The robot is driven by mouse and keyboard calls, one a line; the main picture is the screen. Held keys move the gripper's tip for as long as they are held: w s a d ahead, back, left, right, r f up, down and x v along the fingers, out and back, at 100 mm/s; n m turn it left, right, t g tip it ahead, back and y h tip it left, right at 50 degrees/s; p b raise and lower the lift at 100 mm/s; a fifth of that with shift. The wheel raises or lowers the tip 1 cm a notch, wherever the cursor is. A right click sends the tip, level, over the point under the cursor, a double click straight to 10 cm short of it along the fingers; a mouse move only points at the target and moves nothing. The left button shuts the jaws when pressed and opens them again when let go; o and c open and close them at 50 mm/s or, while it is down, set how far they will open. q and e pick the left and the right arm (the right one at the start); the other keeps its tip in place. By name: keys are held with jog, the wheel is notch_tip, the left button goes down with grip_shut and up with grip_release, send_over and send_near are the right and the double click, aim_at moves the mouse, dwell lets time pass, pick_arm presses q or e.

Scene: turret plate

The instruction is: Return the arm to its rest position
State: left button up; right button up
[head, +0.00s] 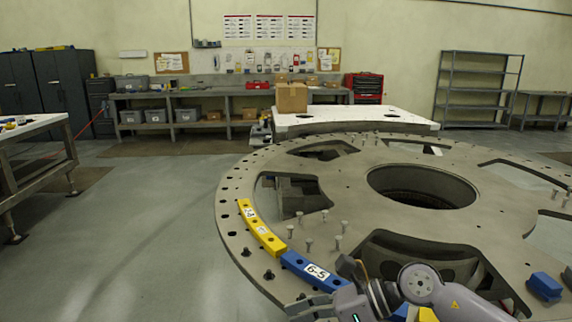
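One arm, coming in from the lower right, reaches over the near edge of the large grey turret plate (335,185). A yellow curved segment (264,236) with a white label lies end to end with the blue one along the plate's left rim. My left gripper is not in view.
Several upright bolts (338,242) stand on the plate near the segments. A blue block (545,285) sits at the right. The plate has a round central opening (422,187) and other cut-outs. A cardboard box (291,98) stands on a white-topped table behind. Floor at left is clear.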

jog(key=s+a+r+m+t+y, duration=0.1)
jog(key=a+r+m+t+y, duration=0.1)
jog(key=a+r+m+y, duration=0.3)
jog(key=w+d+r+m+t, duration=0.4)
jog(key=r+m+t, duration=0.2)
jog(key=m+t, duration=0.65)
jog(key=s+d+f+m+h, duration=0.2)
jog(key=d+f+m+h, duration=1.6)
jog(key=m, duration=0.5)
jog(key=s+d+f+m+g, duration=0.1)
jog(key=s+f+m+g, duration=0.2)
jog(key=s+f+g, duration=0.65)
jog(key=s+d+f+m+g, duration=0.15)
jog(key=s+f+m, duration=0.4)
jog(key=s, duration=0.85)
notch_tip(320, 180, down, 26)
jog(key=a+n+g, duration=0.1)
jog(key=n+g, duration=0.1)
jog(key=s+d+f, duration=0.3)
jog(key=s+f, duration=1.4)
jog(key=f, duration=0.1)
jog(key=shift+s+n+g, duration=0.3)
jog(key=shift+s+g, duration=0.1)
jog(key=shift+g, duration=0.05)
